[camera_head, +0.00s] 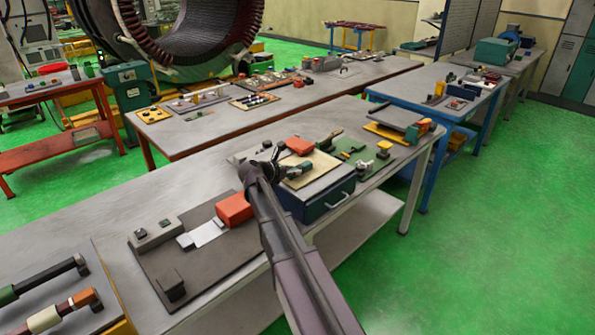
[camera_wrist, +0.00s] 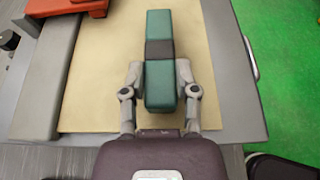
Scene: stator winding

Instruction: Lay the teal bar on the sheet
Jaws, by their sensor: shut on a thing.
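The teal bar (camera_wrist: 160,85) has a dark band around its middle. My gripper (camera_wrist: 160,72) is shut on its near half, one finger on each long side. The bar points away from the wrist, over the cream sheet (camera_wrist: 95,85). In the head view the bar (camera_head: 302,168) is small and partly hidden by my gripper (camera_head: 291,171). The sheet (camera_head: 322,165) lies on top of a blue box with a drawer handle. I cannot tell whether the bar touches the sheet or hangs just above it.
A red-orange block (camera_head: 299,146) lies at the sheet's far edge and in the wrist view (camera_wrist: 68,6). The blue drawer box (camera_head: 320,203) stands at the bench's front edge. Another red-orange block (camera_head: 234,208) is to the left. Green trays with small parts (camera_head: 362,158) are to the right.

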